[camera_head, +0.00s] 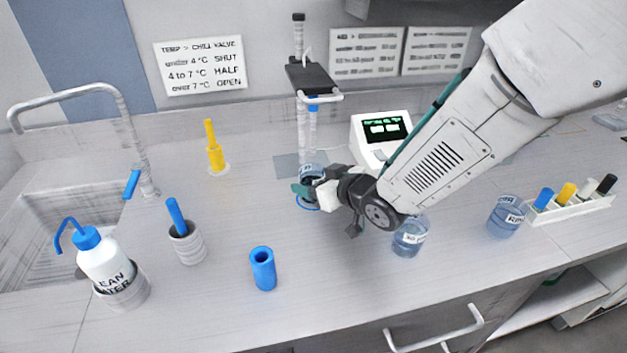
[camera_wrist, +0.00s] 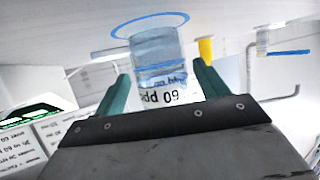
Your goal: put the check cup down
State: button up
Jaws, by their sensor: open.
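A clear cup of bluish liquid (camera_head: 312,171), which I take as the check cup, stands upright on the counter at a blue ring (camera_head: 307,207), under the stand's arm. The wrist view, upside down, shows the cup (camera_wrist: 155,48) with a white label and its base at the blue ring (camera_wrist: 118,31). My gripper (camera_head: 306,189) is open, with its teal fingers (camera_wrist: 160,75) on either side of the cup. Finger contact with the cup cannot be told. My gripper hides part of the cup in the head view.
A stand (camera_head: 299,75) rises just behind the cup, with a display box (camera_head: 372,150) to its right. Two more cups (camera_head: 409,240) (camera_head: 508,222) stand to the right. A blue tube (camera_head: 263,270) and a brush holder (camera_head: 188,246) stand front left.

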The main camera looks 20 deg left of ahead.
jog(key=v, duration=1)
jog(key=shift+s+d+r, duration=0.1)
jog(key=shift+s+d, duration=0.1)
jog(key=shift+d, duration=0.05)
jog(key=w+d+r+m+t+h, duration=0.1)
jog(key=w+d+r+m+h, duration=0.15)
jog(key=d, duration=0.55)
jog(key=w+d+r+m+t+h, duration=0.15)
jog(key=d+h, duration=0.25)
jog(key=d, duration=0.4)
jog(key=s+d+r+m+g+h, duration=0.1)
jog(key=s+d+m+h, duration=0.1)
jog(key=d, duration=0.3)
jog(key=s+d+r+m+g+h, duration=0.1)
jog(key=s+d+r+m+h, duration=0.1)
jog(key=d, duration=0.4)
jog(key=s+d+r+m+g, duration=0.1)
jog(key=s+d+m+g, duration=0.1)
jog(key=s, duration=0.8)
jog(key=s+d+r+m+g, duration=0.1)
jog(key=s+d+r+g, duration=0.1)
jog(key=s+d+g, duration=0.2)
jog(key=s+d+h, duration=0.1)
jog(key=s+d, duration=0.2)
jog(key=s, duration=0.3)
jog(key=shift+s+m, duration=0.3)
jog(key=shift+m, duration=0.1)
